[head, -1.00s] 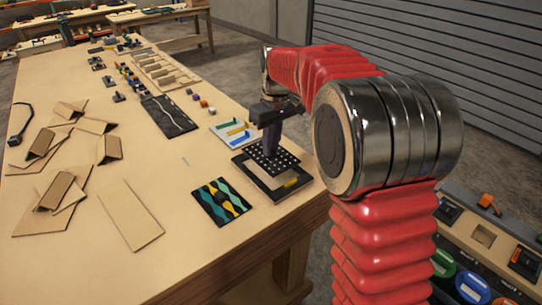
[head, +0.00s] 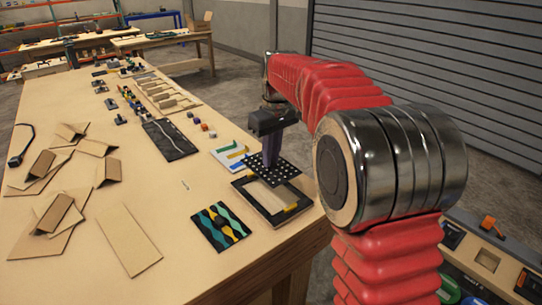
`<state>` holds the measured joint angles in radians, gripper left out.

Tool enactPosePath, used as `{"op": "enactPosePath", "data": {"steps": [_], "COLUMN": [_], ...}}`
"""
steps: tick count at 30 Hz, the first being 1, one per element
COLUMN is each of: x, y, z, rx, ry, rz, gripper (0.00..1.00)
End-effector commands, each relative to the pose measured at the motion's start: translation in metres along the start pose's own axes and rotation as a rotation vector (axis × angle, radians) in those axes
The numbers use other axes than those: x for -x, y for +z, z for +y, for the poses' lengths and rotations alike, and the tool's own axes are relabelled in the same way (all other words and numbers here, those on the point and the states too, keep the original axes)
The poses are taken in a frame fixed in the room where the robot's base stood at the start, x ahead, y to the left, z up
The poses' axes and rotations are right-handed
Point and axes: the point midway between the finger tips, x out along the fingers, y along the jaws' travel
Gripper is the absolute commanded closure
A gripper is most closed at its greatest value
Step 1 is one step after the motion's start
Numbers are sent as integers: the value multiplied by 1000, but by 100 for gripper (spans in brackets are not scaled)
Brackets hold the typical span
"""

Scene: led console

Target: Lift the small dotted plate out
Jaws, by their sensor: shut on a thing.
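The small dotted plate (head: 283,170) is black with white dots. It is held above the black frame (head: 256,206), at the frame's back edge in the picture. My gripper (head: 268,160) points down and is shut on the plate; its fingers partly hide the plate's middle and left part. The frame lies on the wooden table, and bare pale wood shows through its opening.
A white board with coloured strips (head: 228,158) lies left of the frame. A patterned teal and yellow plate (head: 220,227) lies in front. A black mat (head: 169,139), cardboard pieces (head: 59,212) and small blocks lie farther left. The table edge is close on the right.

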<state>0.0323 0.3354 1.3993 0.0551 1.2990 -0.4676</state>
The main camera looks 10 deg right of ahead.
Motion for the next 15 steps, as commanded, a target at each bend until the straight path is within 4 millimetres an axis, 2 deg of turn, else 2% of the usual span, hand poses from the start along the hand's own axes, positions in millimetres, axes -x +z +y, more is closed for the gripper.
{"op": "enactPosePath", "data": {"steps": [15], "x": [23], "y": [-3], "z": [0], "rx": [0], "ry": [1], "rz": [2], "gripper": [100]}}
